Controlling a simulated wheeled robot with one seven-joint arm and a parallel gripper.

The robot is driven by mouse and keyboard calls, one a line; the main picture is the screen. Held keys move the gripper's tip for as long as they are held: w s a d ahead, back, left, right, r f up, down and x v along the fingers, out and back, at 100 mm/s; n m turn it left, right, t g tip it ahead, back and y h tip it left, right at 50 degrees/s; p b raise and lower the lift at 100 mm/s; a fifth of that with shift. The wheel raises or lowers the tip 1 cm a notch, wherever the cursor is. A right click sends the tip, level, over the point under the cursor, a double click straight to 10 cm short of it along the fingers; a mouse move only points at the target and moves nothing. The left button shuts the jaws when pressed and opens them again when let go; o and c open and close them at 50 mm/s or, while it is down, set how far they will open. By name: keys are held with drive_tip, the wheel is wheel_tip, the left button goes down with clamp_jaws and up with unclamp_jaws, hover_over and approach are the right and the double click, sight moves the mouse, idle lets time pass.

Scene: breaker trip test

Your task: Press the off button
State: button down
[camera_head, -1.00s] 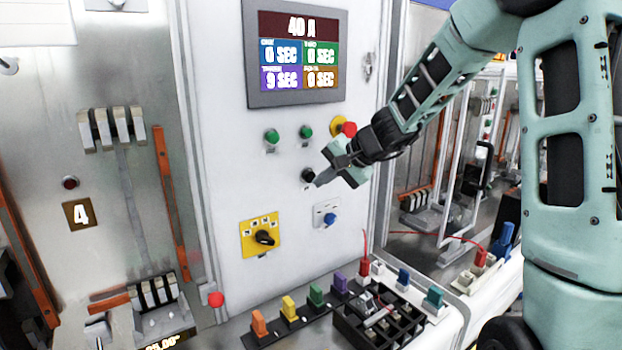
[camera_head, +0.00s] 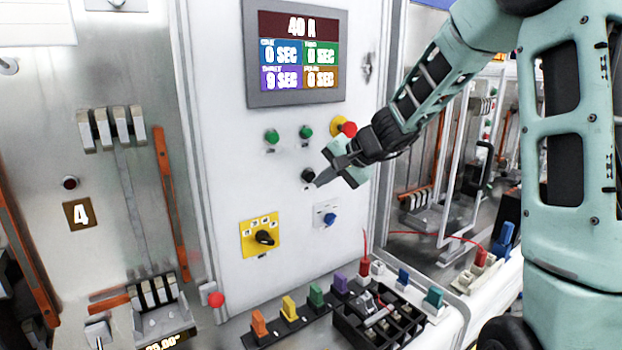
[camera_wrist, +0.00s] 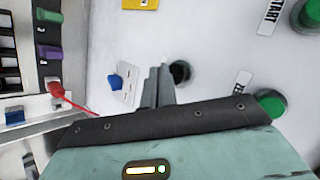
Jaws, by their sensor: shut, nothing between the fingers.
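A black round button (camera_head: 308,175) sits on the white panel below two green buttons. It is likely the off button, but I cannot read a label on it. My gripper (camera_head: 320,183) is shut and empty, with its fingertips just right of and slightly below this button in the head view. In the wrist view the shut fingers (camera_wrist: 156,84) lie close beside the black button (camera_wrist: 180,72) and partly cover its edge. I cannot tell whether they touch it.
Green buttons (camera_head: 272,137) (camera_head: 305,132) and a red button on a yellow base (camera_head: 347,129) are above. A yellow plate with a black rotary switch (camera_head: 264,237) and a blue knob (camera_head: 330,219) are below. A display (camera_head: 296,55) tops the panel. Coloured plugs (camera_head: 289,308) line the bench.

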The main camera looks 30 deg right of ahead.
drive_tip(key=shift+w, duration=0.15)
drive_tip(key=shift+w, duration=0.3)
drive_tip(key=shift+w, duration=0.45)
idle(0.7)
drive_tip(key=shift+s+b, duration=0.15)
drive_tip(key=shift+b, duration=0.2)
drive_tip(key=shift+s+b, duration=0.5)
drive_tip(key=shift+s, duration=0.25)
drive_tip(key=shift+s+d+b, duration=0.1)
drive_tip(key=shift+s+b, duration=1.15)
drive_tip(key=shift+s, duration=1.25)
